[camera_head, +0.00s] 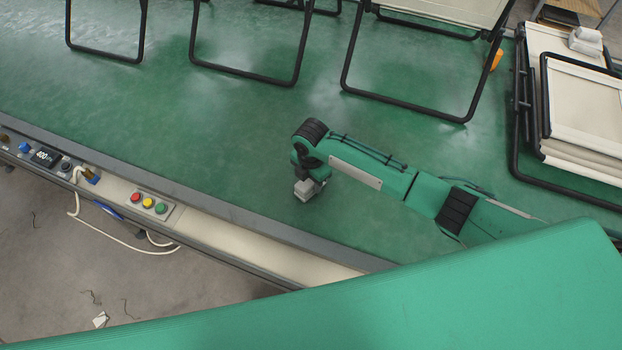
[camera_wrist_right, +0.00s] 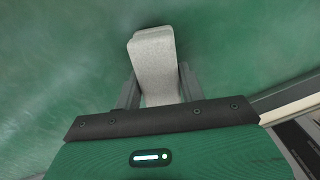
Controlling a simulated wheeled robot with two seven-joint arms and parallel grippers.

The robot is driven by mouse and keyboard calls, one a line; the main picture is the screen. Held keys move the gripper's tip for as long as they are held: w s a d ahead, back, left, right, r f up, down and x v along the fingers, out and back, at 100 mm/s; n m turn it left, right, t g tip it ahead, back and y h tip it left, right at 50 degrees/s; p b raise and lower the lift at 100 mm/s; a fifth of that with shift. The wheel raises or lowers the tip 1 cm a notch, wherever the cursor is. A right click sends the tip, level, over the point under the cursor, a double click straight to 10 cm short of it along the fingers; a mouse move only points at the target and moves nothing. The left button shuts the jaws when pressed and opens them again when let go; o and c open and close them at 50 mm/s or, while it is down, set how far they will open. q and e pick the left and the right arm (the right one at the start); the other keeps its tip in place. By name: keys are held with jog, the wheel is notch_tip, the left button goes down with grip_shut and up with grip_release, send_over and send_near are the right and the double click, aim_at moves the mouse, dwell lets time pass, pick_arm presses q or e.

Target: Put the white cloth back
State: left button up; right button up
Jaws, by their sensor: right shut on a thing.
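My right gripper (camera_head: 307,188) hangs over the green work surface near its front edge, pointing down. In the right wrist view, my right gripper (camera_wrist_right: 158,90) is shut on a folded whitish-grey cloth (camera_wrist_right: 154,55), one finger on each side. The cloth's far end reaches past the fingertips; in the head view it is small and hard to tell from the gripper. Another white folded cloth (camera_head: 586,40) lies on the stack of folded loungers at the upper right. My left gripper is not in view.
Folded loungers (camera_head: 588,108) with black frames are stacked at the right. Black lounger frames (camera_head: 240,72) stand along the back. The green surface (camera_head: 200,130) between is clear. A front rail carries coloured buttons (camera_head: 148,203) and a display (camera_head: 45,156). An orange object (camera_head: 497,60) sits near the stack.

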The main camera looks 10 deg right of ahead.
jog(key=shift+f, duration=0.15)
jog(key=o, duration=1)
jog(key=shift+o, duration=0.2)
jog(key=shift+r, duration=0.25)
notch_tip(320, 180, up, 10)
jog(key=shift+r+b, duration=0.25)
jog(key=shift+b, duration=0.45)
jog(key=shift+r, duration=0.7)
